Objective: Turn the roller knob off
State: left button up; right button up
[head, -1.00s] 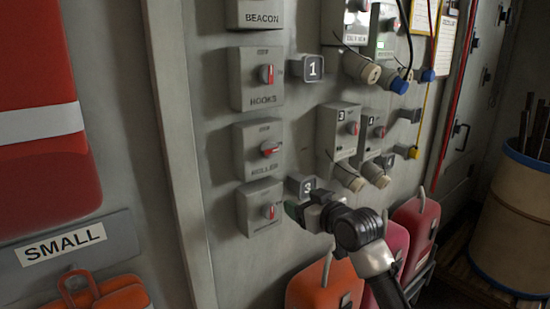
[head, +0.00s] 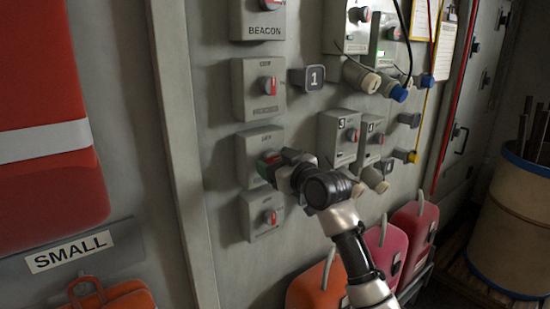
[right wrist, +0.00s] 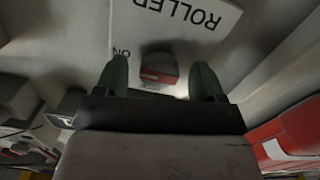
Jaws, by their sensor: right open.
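The roller box (head: 250,145) is a grey box on the wall in the head view, third in the column of boxes. Its red-faced knob is mostly covered by my gripper there. In the right wrist view the roller knob (right wrist: 158,70) shows, with the upside-down word ROLLER and the word ON beside it. My right gripper (head: 266,165) is at the front of this box. In the right wrist view its green fingers (right wrist: 160,82) are open, one on each side of the knob, with a gap on both sides. My left gripper is not in view.
The hooks box (head: 258,88) is above and another knob box (head: 262,212) is just below. Grey switch boxes (head: 340,138) with plugs are to the right. Red and orange cases (head: 412,235) stand below.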

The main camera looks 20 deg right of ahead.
jog(key=shift+w, duration=0.2)
jog(key=c, duration=0.9)
jog(key=shift+f, duration=0.1)
